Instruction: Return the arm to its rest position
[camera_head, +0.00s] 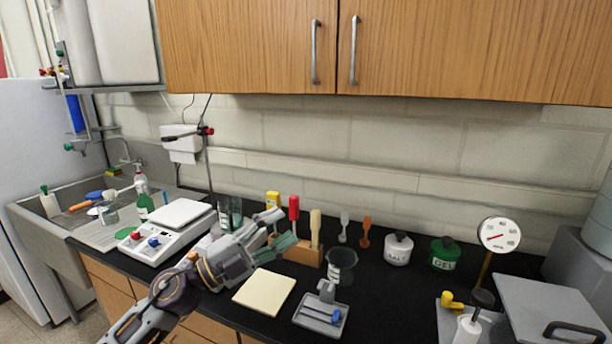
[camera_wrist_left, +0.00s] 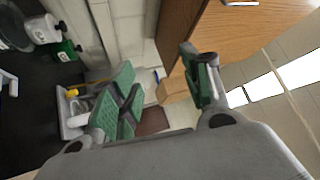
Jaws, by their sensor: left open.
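My left arm comes in from the lower left in the head view. My left gripper (camera_head: 279,231) is raised over the black counter, in front of the wooden block of tools, with its green-padded fingers apart. In the left wrist view the left gripper (camera_wrist_left: 160,88) shows two spread fingers with nothing between them. My right gripper is in neither view.
Around the gripper stand a wooden tool block (camera_head: 298,252), a dark beaker (camera_head: 341,266), a cream pad (camera_head: 264,292), a grey tray (camera_head: 320,315) and a white balance (camera_head: 166,238). Wooden cabinets (camera_head: 440,50) hang above.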

